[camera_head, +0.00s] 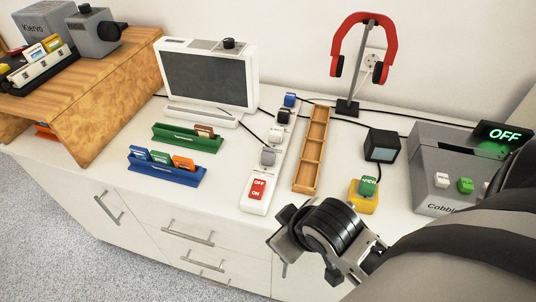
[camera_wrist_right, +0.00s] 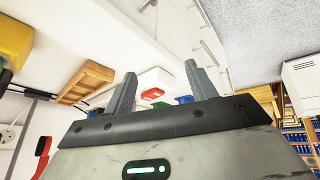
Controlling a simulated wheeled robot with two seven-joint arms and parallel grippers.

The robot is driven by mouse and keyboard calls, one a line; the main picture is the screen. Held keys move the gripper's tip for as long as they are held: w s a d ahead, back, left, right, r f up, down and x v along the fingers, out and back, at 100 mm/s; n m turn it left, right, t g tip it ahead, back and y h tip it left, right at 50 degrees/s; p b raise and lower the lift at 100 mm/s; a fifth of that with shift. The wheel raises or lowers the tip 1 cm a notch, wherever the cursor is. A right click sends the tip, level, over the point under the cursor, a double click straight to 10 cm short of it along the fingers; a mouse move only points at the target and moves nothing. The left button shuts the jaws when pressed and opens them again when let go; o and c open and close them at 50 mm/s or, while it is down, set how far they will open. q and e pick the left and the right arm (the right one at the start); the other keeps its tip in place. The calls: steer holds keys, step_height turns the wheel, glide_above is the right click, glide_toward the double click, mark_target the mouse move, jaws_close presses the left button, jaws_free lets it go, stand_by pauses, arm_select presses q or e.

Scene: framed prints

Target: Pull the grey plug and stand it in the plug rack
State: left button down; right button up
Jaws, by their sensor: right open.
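The grey plug (camera_head: 268,156) sits in the white power strip (camera_head: 255,203), in the socket nearest the red switch. White (camera_head: 276,135), black (camera_head: 283,117) and blue (camera_head: 290,100) plugs stand in the sockets behind it. The wooden plug rack (camera_head: 304,183) lies just right of the strip and looks empty; it also shows in the right wrist view (camera_wrist_right: 85,80). My right gripper (camera_wrist_right: 160,85) is open and empty, in front of the strip's switch end and apart from it. Its fingertips are hard to make out in the head view. My left gripper is not in view.
A red headphone stand (camera_head: 347,107) is behind the rack. A black cube (camera_head: 382,146), yellow block (camera_head: 361,204) and grey box (camera_head: 430,175) stand right. A monitor (camera_head: 205,80), green holder (camera_head: 187,139) and blue holder (camera_head: 165,172) stand left. Cables run behind.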

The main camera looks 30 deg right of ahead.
steer(key=w+a+r+n+t+y, duration=0.1)
steer(key=w+a+r+n+t, duration=0.1)
steer(key=w+r+n+t, duration=0.55)
steer(key=w+a+r+n+t+y, duration=0.15)
steer(key=w+r+t, duration=0.35)
steer(key=w+r, duration=0.55)
steer(key=a+r+n+g+y, duration=0.2)
steer(key=a+n+g+y, duration=0.1)
steer(key=a+n+y, duration=0.55)
steer(key=a+r+n+g+y, duration=0.25)
steer(key=a+n+y, duration=0.3)
steer(key=n, duration=0.65)
steer(key=d+f+n+g+h, duration=0.5)
steer(key=f+n+g+h, duration=0.1)
steer(key=f+n+g, duration=0.55)
steer(key=d+f+h, duration=0.1)
steer(key=d+h, duration=0.2)
steer(key=d, duration=0.4)
steer(key=w+d+f+g+h, duration=0.1)
steer(key=d+h, duration=0.3)
steer(key=d, duration=0.3)
steer(key=w+d+h, duration=0.1)
steer(key=d+h, duration=0.2)
steer(key=d, duration=0.4)
steer(key=shift+d+f, duration=0.4)
